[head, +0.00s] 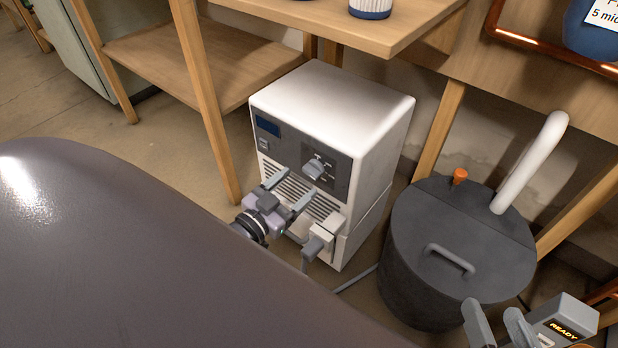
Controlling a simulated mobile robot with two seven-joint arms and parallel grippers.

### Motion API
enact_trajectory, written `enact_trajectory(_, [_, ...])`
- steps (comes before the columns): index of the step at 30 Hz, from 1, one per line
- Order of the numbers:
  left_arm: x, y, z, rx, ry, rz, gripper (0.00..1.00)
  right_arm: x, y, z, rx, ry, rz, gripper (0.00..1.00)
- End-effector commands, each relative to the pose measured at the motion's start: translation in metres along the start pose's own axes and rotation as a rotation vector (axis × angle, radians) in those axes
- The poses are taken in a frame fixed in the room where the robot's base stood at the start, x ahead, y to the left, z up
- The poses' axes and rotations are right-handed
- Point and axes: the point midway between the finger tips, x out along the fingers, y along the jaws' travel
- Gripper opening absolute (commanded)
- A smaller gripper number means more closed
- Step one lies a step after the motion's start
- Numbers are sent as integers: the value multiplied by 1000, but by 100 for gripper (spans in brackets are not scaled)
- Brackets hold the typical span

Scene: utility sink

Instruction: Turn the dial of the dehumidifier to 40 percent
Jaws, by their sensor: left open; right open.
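The white dehumidifier (330,105) stands on the floor in the middle of the head view, with its dark control panel facing the lower left. A grey dial (313,169) sits on the panel's right part, with small pale marks around it. The marks and the dial's setting are too small to read. My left gripper (298,184) is open and empty in front of the vent slats, its fingertips just below and left of the dial; I cannot tell whether they touch the front. My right gripper (492,312) is open at the bottom right, far from the dial.
A dark lidded bin (415,240) with a white pipe (530,162) and orange knob (460,176) stands right of the dehumidifier. A wooden shelf (205,65) is behind left. A grey box reading READY (564,330) is at the bottom right.

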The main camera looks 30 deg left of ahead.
Motion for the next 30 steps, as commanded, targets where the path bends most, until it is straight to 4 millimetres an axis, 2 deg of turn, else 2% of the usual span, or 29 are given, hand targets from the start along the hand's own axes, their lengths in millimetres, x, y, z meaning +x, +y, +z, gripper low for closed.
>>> enact_trajectory(3, [19,0,2,1,3,0,69,-2,4,4,-30,17,14,63])
enact_trajectory(9, [40,1,2,1,0,0,69,-6,8,3,-72,41,31,63])
enact_trajectory(21, [48,0,0,0,-2,0,69,-8,9,0,-88,55,38,63])
enact_trajectory(22, [48,0,0,0,-2,0,66,-8,9,0,-88,55,38,63])
enact_trajectory(27, [48,0,0,0,-2,0,13,-8,9,0,-88,55,38,63])
enact_trajectory(30, [48,0,0,0,-2,0,13,-8,9,0,-88,55,38,63])
